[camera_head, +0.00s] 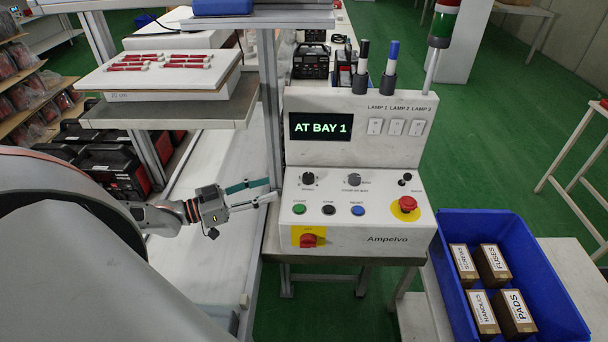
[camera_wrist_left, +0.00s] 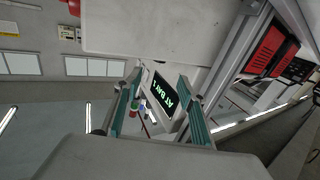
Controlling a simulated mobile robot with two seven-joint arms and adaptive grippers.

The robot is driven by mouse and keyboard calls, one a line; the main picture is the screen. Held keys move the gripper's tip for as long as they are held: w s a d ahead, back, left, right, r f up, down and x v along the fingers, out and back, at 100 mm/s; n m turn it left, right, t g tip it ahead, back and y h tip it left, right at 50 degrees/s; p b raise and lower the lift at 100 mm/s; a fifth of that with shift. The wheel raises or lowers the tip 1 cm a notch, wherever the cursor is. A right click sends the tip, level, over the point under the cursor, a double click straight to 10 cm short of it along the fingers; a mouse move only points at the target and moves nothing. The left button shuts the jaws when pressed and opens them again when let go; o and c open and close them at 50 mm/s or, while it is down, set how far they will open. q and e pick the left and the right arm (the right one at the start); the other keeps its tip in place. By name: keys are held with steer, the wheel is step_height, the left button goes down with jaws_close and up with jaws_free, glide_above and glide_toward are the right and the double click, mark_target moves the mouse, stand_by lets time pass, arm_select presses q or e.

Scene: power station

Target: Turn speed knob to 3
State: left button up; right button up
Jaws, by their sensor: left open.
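The control box (camera_head: 354,225) stands on a table in the head view, with a lit display (camera_head: 319,127) reading "AT BAY 1". A black knob (camera_head: 308,178) sits at the left of its panel and a grey knob (camera_head: 354,179) near the middle. Their small labels are too blurred to tell which is the speed knob or its setting. My left gripper (camera_head: 270,190) is open, just left of the panel and apart from the black knob. In the left wrist view, the display (camera_wrist_left: 166,92) shows between the open fingers (camera_wrist_left: 160,80). My right gripper is out of view.
Below the knobs are green, black and blue buttons (camera_head: 358,211) and a red switch (camera_head: 308,240). A red emergency button (camera_head: 407,204) is at the right. A shelf (camera_head: 185,112) with a post stands left of the box. A blue crate (camera_head: 455,290) holds several cartons.

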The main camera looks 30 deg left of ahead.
mark_target(303, 178)
arm_select(q)
steer(key=x, duration=1.2)
steer(key=shift+c, duration=0.4)
steer(key=c, duration=1)
